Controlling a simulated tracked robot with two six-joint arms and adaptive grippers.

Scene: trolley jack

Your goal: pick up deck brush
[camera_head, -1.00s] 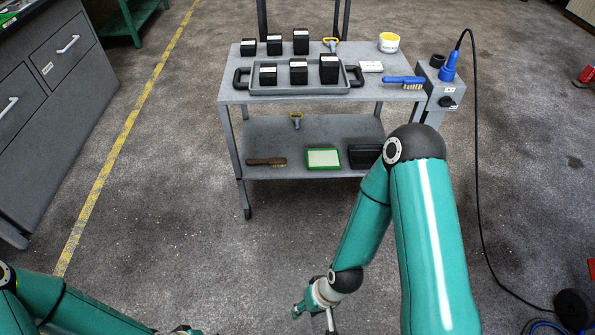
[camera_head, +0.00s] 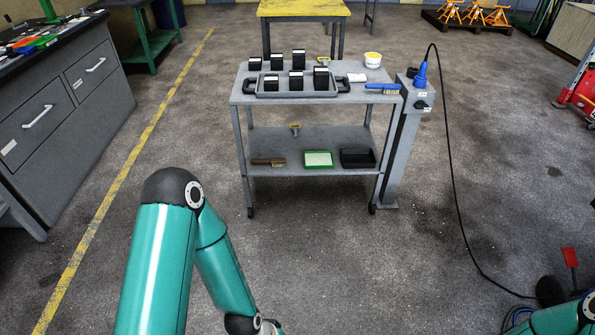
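No object is clearly marked as the deck brush. A blue-handled brush with pale bristles (camera_head: 383,89) lies at the right end of the trolley's top shelf. A brown wooden-handled brush (camera_head: 268,162) lies at the left of its lower shelf. A red flat piece on a dark stem (camera_head: 570,257) stands at the far right; I cannot tell what it is. My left arm reaches in from the lower left, short of the trolley, and its gripper is below the frame. Only a bit of my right arm shows at the lower right, without its gripper.
The grey trolley (camera_head: 310,170) also bears black boxes, a tray (camera_head: 300,93) and a white tub (camera_head: 372,60). A grey post (camera_head: 405,140) with a blue plug and black cable stands to its right. A drawer cabinet (camera_head: 60,115) is at left. Floor before the trolley is open.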

